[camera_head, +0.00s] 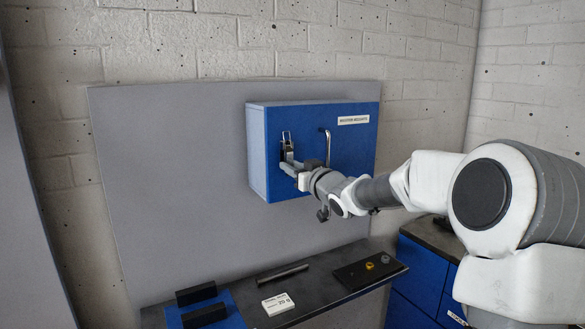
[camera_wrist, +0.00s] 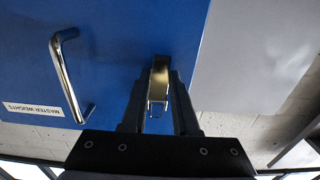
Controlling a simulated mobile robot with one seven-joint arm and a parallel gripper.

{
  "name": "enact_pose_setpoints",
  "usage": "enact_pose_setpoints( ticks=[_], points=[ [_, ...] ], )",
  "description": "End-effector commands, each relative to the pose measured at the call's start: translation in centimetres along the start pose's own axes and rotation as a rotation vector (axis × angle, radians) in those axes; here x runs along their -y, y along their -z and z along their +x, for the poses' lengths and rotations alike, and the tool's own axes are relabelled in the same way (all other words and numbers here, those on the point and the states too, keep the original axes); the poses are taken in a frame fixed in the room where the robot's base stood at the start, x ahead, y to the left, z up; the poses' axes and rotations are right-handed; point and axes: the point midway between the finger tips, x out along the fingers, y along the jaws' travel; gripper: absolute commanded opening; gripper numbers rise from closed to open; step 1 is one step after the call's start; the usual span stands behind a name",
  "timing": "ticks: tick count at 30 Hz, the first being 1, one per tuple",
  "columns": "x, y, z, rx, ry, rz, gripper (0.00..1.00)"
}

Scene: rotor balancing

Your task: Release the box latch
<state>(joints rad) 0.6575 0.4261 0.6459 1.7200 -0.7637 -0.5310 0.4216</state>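The blue box (camera_head: 300,140) is mounted on a grey panel, and its front is closed. Its metal latch (camera_head: 287,148) is on the left part of the front. The latch also shows in the wrist view (camera_wrist: 159,72), with a thin wire loop hanging from it. My gripper (camera_head: 287,164) is at the latch. In the wrist view my gripper (camera_wrist: 158,84) has one dark finger on each side of the latch. Whether both fingers press on it cannot be told.
A bar handle (camera_head: 327,147) is right of the latch; it also shows in the wrist view (camera_wrist: 66,70). A "Master Weights" label (camera_head: 353,120) is above right. Below, a dark bench (camera_head: 240,283) carries a rod (camera_head: 283,273), a white sign (camera_head: 278,304) and a black tray (camera_head: 352,278) with small pieces.

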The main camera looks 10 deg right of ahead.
Motion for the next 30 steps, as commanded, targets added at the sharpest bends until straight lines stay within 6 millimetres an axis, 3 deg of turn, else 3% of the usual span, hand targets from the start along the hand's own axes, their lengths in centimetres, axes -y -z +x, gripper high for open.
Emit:
enact_pose_setpoints(
  ticks=[1,4,30],
  points=[
    [0.0,0.0,-0.01,0.0,0.0,0.0,0.17],
    [-0.01,0.01,-0.02,0.0,0.0,0.0,0.0],
    [0.0,0.01,-0.02,0.0,0.0,0.0,0.0]
  ],
)
